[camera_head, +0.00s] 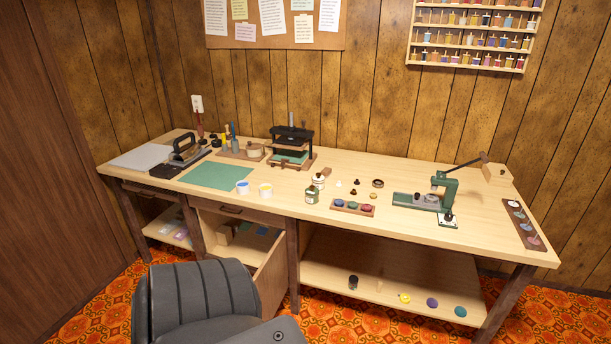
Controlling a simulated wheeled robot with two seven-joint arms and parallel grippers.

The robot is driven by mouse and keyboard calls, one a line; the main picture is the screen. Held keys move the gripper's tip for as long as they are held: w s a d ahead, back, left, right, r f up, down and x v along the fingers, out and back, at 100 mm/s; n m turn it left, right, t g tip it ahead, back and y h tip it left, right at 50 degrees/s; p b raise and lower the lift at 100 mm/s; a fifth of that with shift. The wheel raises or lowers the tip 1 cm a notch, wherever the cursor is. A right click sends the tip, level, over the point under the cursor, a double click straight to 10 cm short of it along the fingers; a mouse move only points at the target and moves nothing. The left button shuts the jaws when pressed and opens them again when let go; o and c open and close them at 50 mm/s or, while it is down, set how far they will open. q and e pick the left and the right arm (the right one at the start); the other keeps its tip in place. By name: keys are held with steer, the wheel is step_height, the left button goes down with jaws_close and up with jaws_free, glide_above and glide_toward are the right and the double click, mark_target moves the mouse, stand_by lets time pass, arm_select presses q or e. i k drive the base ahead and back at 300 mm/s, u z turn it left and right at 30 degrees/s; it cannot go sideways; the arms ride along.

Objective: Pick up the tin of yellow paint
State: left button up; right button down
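The tin of yellow paint (265,190) is a small white tin with yellow showing at its open top. It stands upright near the front edge of the wooden workbench (390,165), left of the middle. A similar white tin with blue in its top (242,187) stands close to its left. Neither of my grippers is in view, and nothing touches the yellow tin.
A green mat (218,175) lies behind and left of the tins. A small press (290,146) stands behind them. A dark grey chair (205,300) stands in front of the bench's left part.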

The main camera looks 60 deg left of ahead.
mark_target(265, 190)
steer(key=u, duration=0.15)
steer(key=i, duration=0.9)
steer(key=u, duration=1.15)
steer(key=i, duration=0.65)
steer(key=u, duration=0.7)
